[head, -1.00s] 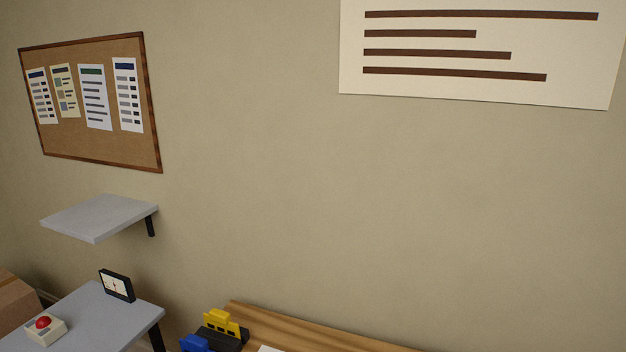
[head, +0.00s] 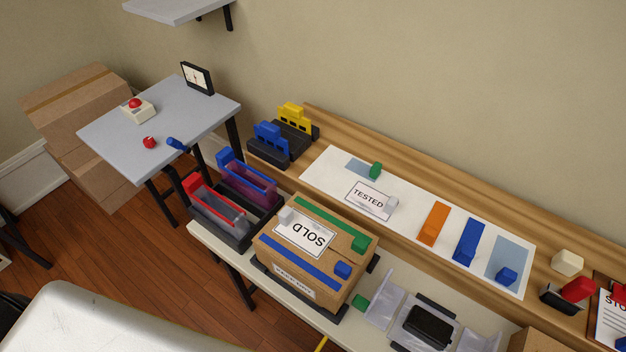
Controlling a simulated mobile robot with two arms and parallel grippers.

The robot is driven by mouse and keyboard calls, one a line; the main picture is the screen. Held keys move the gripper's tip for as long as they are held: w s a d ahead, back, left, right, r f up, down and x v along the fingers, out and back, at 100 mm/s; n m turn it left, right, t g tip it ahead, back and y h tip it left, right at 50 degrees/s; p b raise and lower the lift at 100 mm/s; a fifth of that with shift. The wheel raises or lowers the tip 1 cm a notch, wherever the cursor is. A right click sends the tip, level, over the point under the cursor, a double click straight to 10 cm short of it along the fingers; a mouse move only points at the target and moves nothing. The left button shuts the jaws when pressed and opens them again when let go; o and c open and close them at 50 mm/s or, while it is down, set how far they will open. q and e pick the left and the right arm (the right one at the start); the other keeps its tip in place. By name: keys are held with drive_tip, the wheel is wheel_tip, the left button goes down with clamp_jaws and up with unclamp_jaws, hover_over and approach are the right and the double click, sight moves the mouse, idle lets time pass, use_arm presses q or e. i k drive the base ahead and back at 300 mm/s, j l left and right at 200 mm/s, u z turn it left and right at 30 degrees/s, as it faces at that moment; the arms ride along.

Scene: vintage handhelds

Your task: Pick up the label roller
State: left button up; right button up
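I cannot tell for certain which thing is the label roller. At the far right, a red-topped block on a black base (head: 566,293) stands at the front edge of the wooden bench shelf. On the grey side table, a small red piece (head: 150,142) lies near a blue-handled piece (head: 177,144) at the front edge. Neither of my grippers is in view.
A cardboard box with a SOLD label (head: 351,246) sits on the lower white bench. Red and blue bins (head: 204,217) stand left of it. A white mat (head: 330,163) with a TESTED card and coloured blocks lies on the wooden shelf (head: 430,175). Floor (head: 130,250) shows at left.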

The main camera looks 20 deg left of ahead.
sight(569, 300)
drive_tip(key=z, duration=1.5)
